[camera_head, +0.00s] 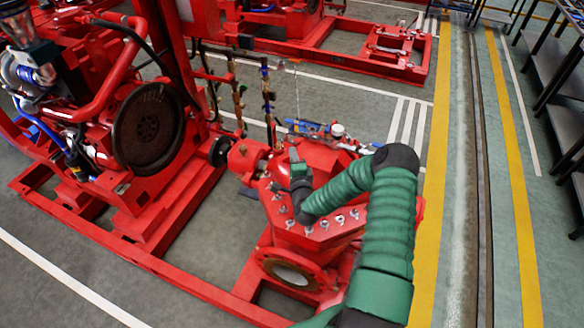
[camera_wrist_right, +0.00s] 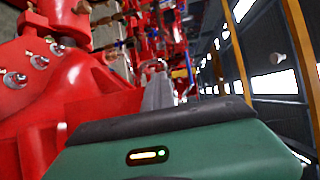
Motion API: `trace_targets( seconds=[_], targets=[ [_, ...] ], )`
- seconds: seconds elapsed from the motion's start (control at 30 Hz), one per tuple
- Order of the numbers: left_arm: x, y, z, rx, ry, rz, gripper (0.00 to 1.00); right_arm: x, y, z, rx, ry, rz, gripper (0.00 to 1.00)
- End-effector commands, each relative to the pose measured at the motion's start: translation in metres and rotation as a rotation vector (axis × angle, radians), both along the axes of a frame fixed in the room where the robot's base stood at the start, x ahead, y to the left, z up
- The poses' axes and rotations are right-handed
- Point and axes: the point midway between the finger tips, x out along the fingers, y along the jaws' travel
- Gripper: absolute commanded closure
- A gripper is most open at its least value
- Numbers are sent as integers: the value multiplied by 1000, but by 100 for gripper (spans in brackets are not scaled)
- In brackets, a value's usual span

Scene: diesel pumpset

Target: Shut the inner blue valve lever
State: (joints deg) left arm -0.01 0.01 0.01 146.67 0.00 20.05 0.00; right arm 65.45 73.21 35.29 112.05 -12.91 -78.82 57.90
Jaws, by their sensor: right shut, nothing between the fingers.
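Blue valve levers (camera_head: 304,127) show small behind the red pump housing (camera_head: 325,240) in the head view. I cannot tell which one is the inner lever, nor whether it is open or shut. My right gripper (camera_head: 295,157) is shut and empty above the bolted top of the pump, on the near side of the blue parts and apart from them. In the right wrist view its grey fingers (camera_wrist_right: 158,92) point toward blurred red, blue and yellow fittings (camera_wrist_right: 180,73). My left gripper is out of view.
The red engine (camera_head: 150,125) with its round dark disc stands at left. Thin vertical pipes (camera_head: 268,100) with brass fittings rise behind the pump. Another red frame (camera_head: 345,45) lies further back. The floor at right is clear up to dark racks (camera_head: 560,80).

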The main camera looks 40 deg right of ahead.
Motion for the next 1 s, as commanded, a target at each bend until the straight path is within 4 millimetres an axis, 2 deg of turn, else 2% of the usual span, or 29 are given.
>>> trace_targets(
  seconds=[0.03,0.57,1.0],
  targets=[
    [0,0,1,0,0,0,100,-8,11,-18,32,36,9,71],
    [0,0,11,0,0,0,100,-38,43,-16,30,38,12,71],
    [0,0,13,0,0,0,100,-39,43,-10,20,23,9,71]
  ],
)
